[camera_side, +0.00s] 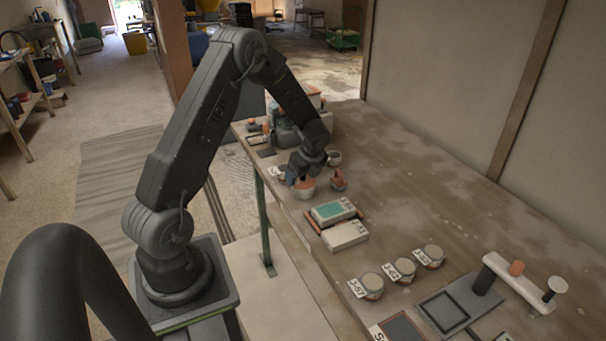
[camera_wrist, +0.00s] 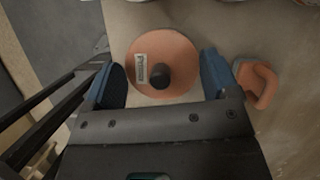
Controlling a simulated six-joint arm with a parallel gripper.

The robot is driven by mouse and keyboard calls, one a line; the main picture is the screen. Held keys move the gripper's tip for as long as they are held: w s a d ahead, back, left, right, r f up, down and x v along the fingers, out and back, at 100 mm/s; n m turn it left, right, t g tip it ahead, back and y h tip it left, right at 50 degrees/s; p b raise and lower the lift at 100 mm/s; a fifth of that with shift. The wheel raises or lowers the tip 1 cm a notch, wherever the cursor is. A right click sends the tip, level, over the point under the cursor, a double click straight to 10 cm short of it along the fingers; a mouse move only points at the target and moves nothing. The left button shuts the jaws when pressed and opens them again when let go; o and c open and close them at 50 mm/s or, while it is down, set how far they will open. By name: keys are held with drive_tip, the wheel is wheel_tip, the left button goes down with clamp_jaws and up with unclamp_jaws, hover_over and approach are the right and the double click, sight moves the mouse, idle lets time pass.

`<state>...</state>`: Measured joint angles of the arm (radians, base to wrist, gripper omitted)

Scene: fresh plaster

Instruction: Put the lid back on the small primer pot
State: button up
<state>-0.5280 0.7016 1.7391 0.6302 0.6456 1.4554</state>
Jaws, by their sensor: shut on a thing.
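The round terracotta lid (camera_wrist: 172,50), with a dark knob and a white label that seems to read "Primer", lies between the blue fingertips of my gripper (camera_wrist: 160,80) in the wrist view. The fingers are shut on its rim from left and right. In the side view my gripper (camera_side: 303,180) is low over the table, right at a small pale pot (camera_side: 303,192) with orange showing at its top. In the wrist view the lid hides the pot. I cannot tell whether the lid touches the pot or hovers just above it.
An orange handled piece (camera_wrist: 245,78) is close to the right finger; it also shows in the side view (camera_side: 338,181). Two labelled boxes (camera_side: 345,236) lie nearer the camera. Labelled jars (camera_side: 404,270), a square tray (camera_side: 443,312) and a white rack (camera_side: 520,284) stand farther right.

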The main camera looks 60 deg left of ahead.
drive_tip(key=o, duration=0.8)
drive_tip(key=shift+r, duration=0.1)
drive_tip(key=shift+r, duration=3.45)
drive_tip(key=shift+c, duration=0.5)
clamp_jaws()
drive_tip(key=shift+f, duration=0.15)
drive_tip(key=shift+f, duration=0.4)
